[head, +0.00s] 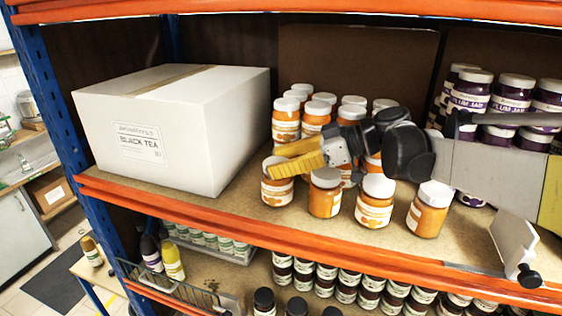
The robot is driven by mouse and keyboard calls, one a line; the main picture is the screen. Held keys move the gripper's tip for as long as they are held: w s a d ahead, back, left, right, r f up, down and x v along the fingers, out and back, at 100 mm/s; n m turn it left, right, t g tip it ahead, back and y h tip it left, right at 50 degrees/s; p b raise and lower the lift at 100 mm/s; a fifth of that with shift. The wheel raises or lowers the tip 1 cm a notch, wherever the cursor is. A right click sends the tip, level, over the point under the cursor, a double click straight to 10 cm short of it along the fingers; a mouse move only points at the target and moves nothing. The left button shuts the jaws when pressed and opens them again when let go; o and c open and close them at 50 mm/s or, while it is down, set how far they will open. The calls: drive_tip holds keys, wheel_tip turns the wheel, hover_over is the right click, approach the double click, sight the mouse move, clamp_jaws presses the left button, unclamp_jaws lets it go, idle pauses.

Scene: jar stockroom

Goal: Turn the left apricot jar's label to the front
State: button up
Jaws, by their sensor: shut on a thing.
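The left apricot jar (277,193) stands upright at the left end of the front row of orange jars on the shelf. Part of its pale label shows low on its side.
A white black tea box (150,140) stands left of the jars. More apricot jars (286,124) stand close behind. Purple plum jam jars (470,95) are at the back right. The orange shelf edge (330,245) runs along the front, with a narrow bare strip behind it.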

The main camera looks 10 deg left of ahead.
drive_tip(key=shift+s+f+b, duration=0.1)
drive_tip(key=shift+f+b, duration=0.15)
drive_tip(key=shift+b, duration=0.05)
idle(0.5)
drive_tip(key=o, duration=1.5)
wheel_tip(320, 180, up, 10)
